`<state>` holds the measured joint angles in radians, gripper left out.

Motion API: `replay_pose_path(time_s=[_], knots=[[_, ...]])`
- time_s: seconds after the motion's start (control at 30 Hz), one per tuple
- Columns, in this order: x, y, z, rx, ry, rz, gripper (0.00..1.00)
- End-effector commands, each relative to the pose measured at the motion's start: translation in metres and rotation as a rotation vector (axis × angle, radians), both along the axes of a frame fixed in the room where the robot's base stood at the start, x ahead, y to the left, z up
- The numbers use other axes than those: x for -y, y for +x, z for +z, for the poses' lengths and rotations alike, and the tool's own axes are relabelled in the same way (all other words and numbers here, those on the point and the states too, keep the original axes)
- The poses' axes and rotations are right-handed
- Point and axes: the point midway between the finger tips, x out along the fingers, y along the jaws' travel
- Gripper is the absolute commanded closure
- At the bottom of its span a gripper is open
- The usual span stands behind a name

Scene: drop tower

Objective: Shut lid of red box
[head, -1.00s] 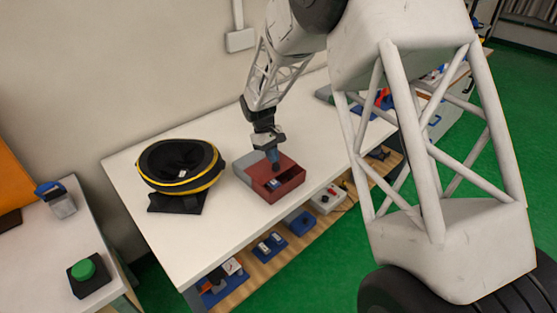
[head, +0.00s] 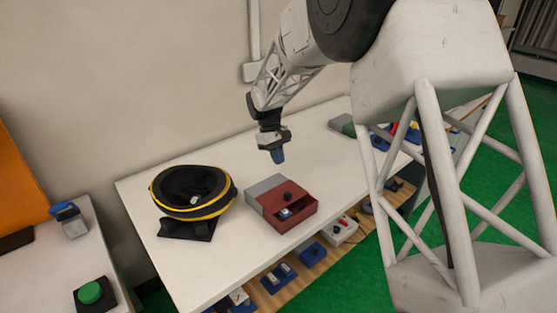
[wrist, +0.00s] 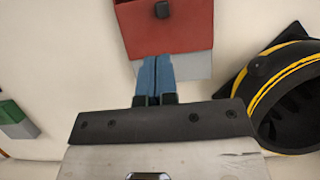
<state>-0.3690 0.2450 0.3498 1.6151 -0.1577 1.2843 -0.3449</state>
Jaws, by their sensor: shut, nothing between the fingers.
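The red box (head: 280,222) stands on the white table, with a grey section at its back left. Its red lid (head: 272,197) carries a black knob. The lid leaves a dark opening at the box's front right, where a small blue and white item (head: 286,213) shows inside. In the wrist view the red lid (wrist: 190,32) and its knob (wrist: 162,10) are at the top; the opening is out of frame. My gripper (head: 277,157) has blue fingertips, closed together and empty, above and behind the box, apart from it. The fingertips also show in the wrist view (wrist: 154,78).
A black and yellow round bowl-like object (head: 193,190) on a dark base stands left of the box. A green button (head: 90,292) is on the left table. Several blue items lie on the lower shelf. The table top (head: 330,170) right of the box is clear.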

Motion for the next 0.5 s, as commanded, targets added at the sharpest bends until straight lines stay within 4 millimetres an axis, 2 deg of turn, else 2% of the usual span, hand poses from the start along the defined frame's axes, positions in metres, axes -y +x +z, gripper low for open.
replay_pose_path(time_s=[0.23, 0.5], knots=[[-0.007, 0.006, 0.000, 0.000, 0.000, 0.000, 1.00], [-0.040, 0.032, 0.000, -0.002, 0.000, 0.001, 1.00]])
